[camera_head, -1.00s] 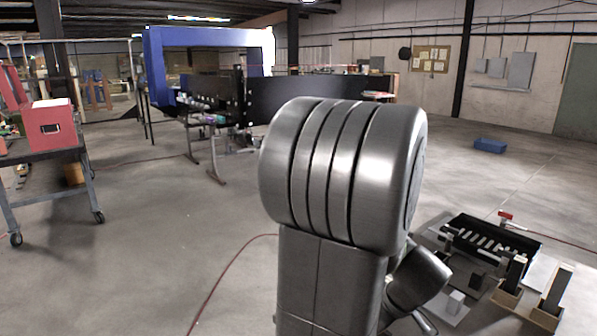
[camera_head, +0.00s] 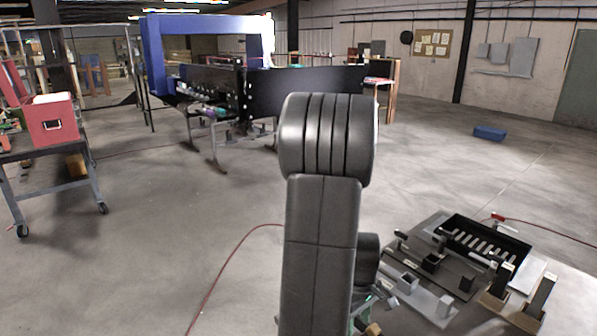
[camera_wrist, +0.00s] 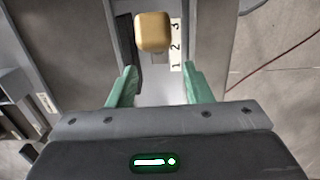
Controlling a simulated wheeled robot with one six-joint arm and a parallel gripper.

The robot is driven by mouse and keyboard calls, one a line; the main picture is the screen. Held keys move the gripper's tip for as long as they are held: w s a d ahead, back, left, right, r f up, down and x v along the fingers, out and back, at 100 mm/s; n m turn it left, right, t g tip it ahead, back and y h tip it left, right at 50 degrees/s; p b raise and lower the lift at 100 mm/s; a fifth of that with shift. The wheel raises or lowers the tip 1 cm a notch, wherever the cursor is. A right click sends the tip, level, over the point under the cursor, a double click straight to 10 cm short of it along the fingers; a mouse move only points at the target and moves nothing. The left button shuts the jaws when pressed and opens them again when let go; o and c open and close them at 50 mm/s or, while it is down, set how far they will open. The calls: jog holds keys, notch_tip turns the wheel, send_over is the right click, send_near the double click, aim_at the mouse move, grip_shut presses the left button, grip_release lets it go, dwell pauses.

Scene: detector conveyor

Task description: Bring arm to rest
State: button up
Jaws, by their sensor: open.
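My gripper (camera_wrist: 160,88) is open in the wrist view, its two green fingers spread apart with nothing between their tips. A tan block (camera_wrist: 153,32) shows beyond the fingertips, beside a white strip (camera_wrist: 175,45) marked 1, 2, 3; I cannot tell the gap between block and fingers. In the head view my arm stands upright in the middle. My gripper is mostly hidden behind it there, with only some green parts showing low down at its right.
A worktop with a black slotted tray (camera_head: 485,243) and small fixtures lies at the lower right. A blue-framed conveyor machine (camera_head: 157,60) stands behind. A cart with a red box (camera_head: 52,122) is at left. A red cable (camera_head: 222,262) crosses open floor.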

jog(key=w+g+h, duration=0.1)
jog(key=a+g+h+p, duration=0.1)
jog(key=g, duration=0.1)
jog(key=shift+w+a+f, duration=0.2)
jog(key=shift+w+f, duration=0.05)
jog(key=shift+w, duration=0.1)
jog(key=shift+w+a+r, duration=0.1)
jog(key=shift+w+r, duration=0.15)
jog(key=shift+w, duration=0.05)
jog(key=v, duration=0.8)
jog(key=shift+r, duration=0.15)
jog(key=shift+a, duration=0.15)
